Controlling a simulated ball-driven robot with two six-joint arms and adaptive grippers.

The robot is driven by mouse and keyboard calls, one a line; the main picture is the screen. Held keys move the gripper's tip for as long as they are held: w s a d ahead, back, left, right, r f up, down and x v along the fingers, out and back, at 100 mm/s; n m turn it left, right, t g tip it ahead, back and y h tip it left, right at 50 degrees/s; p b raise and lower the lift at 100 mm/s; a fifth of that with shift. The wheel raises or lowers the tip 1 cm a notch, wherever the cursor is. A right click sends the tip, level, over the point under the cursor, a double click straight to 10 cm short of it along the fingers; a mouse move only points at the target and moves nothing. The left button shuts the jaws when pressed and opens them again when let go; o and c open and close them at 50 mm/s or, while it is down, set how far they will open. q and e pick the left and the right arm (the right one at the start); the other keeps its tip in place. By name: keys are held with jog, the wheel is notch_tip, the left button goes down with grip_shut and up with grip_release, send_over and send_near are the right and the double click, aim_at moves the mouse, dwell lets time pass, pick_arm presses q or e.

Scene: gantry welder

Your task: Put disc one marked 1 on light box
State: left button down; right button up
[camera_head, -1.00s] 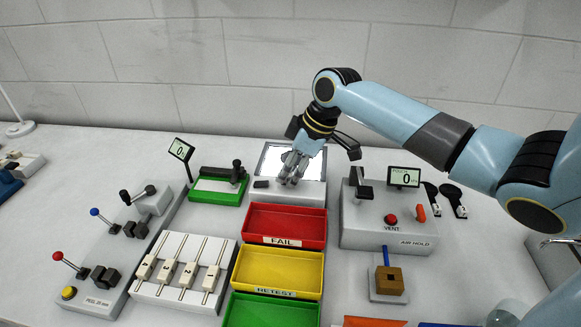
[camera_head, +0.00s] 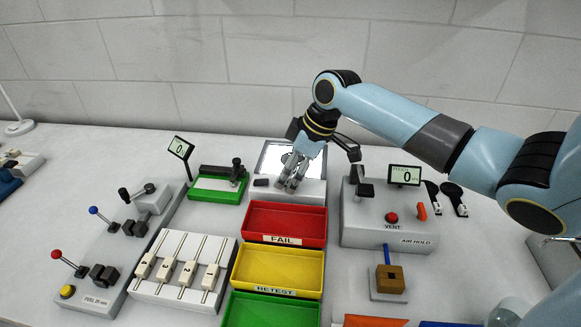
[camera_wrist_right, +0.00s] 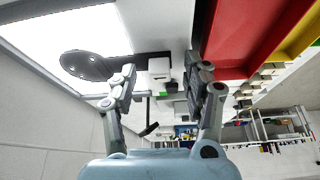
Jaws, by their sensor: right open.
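The light box (camera_head: 270,160) is a grey box with a bright white top at the back middle. In the right wrist view its lit panel (camera_wrist_right: 60,30) fills the upper left. A dark round disc (camera_wrist_right: 88,66) with a black handle lies on that panel, its handle reaching past the edge towards a white block-like end. In the head view the disc is mostly hidden by my right gripper (camera_head: 291,183). That gripper points down at the light box's front edge, its fingers (camera_wrist_right: 165,90) open and apart, with the handle end beyond them. My left gripper is not in view.
Two black paddle-shaped discs (camera_head: 453,196) with white tags lie at right, beside the air hold box (camera_head: 385,225). The red FAIL tray (camera_head: 285,222) stands just in front of the light box, the yellow RETEST tray (camera_head: 277,268) nearer. A green-based fixture (camera_head: 217,187) is to the left.

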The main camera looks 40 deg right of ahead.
jog(key=v, duration=1.2)
jog(key=shift+a, duration=0.1)
